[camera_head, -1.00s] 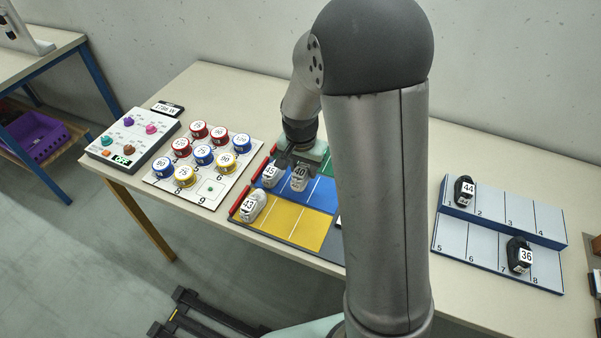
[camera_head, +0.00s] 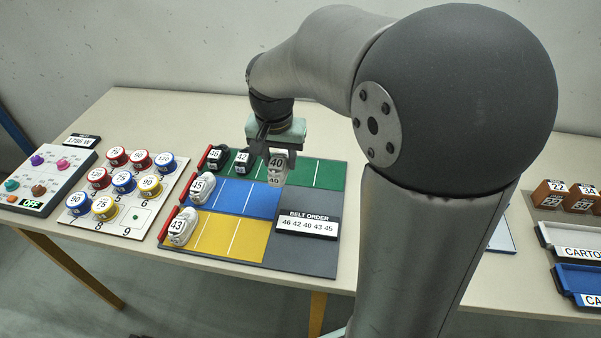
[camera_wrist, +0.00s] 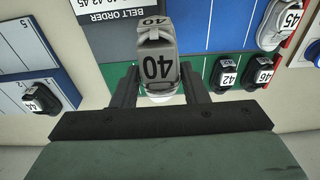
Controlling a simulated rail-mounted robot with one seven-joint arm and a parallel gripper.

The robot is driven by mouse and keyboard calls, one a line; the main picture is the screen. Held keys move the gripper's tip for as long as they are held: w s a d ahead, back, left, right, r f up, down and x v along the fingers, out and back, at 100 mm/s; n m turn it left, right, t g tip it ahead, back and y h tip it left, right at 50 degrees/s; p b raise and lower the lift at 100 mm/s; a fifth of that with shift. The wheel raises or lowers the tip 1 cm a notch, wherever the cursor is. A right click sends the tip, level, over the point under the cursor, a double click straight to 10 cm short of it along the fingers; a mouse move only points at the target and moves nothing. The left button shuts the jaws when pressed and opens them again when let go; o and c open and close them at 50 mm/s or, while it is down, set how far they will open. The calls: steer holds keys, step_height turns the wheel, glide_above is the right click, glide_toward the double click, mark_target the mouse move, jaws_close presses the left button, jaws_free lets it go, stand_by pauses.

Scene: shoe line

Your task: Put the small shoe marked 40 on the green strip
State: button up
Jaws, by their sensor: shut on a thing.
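The small grey-white shoe marked 40 (camera_head: 275,178) is between the fingers of my gripper (camera_head: 278,155), which is shut on it. The shoe also shows in the wrist view (camera_wrist: 158,66), label up. In the head view it hangs near the front edge of the green strip (camera_head: 330,174), right of the shoes marked 46 (camera_head: 213,158) and 42 (camera_head: 242,162) standing on that strip. I cannot tell its exact height above the board. The belt order sign (camera_head: 307,223) reads 46 42 40 43 45.
Shoe 45 (camera_head: 201,188) is at the left of the blue strip (camera_head: 263,201). Shoe 43 (camera_head: 182,227) is at the left of the yellow strip (camera_head: 245,238). Numbered pucks (camera_head: 123,182) stand on a white board to the left. The green strip's right part is clear.

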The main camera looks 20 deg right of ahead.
steer(key=w+f+p, duration=0.1)
steer(key=w+f, duration=0.2)
steer(key=w, duration=0.1)
steer(key=w+d+f+p, duration=0.1)
steer(key=w+f, duration=0.2)
steer(key=w, duration=0.2)
steer(key=w+f, duration=0.3)
steer(key=w, duration=0.1)
steer(key=shift+w+d+p, duration=0.35)
steer(key=shift+d+p, duration=0.05)
steer(key=shift+w+f, duration=0.25)
steer(key=shift+f, duration=0.05)
steer(key=shift+w+f, duration=0.15)
steer(key=shift+f, duration=1.5)
steer(key=shift+f, duration=0.2)
steer(key=o, duration=1)
steer(key=shift+r, duration=0.1)
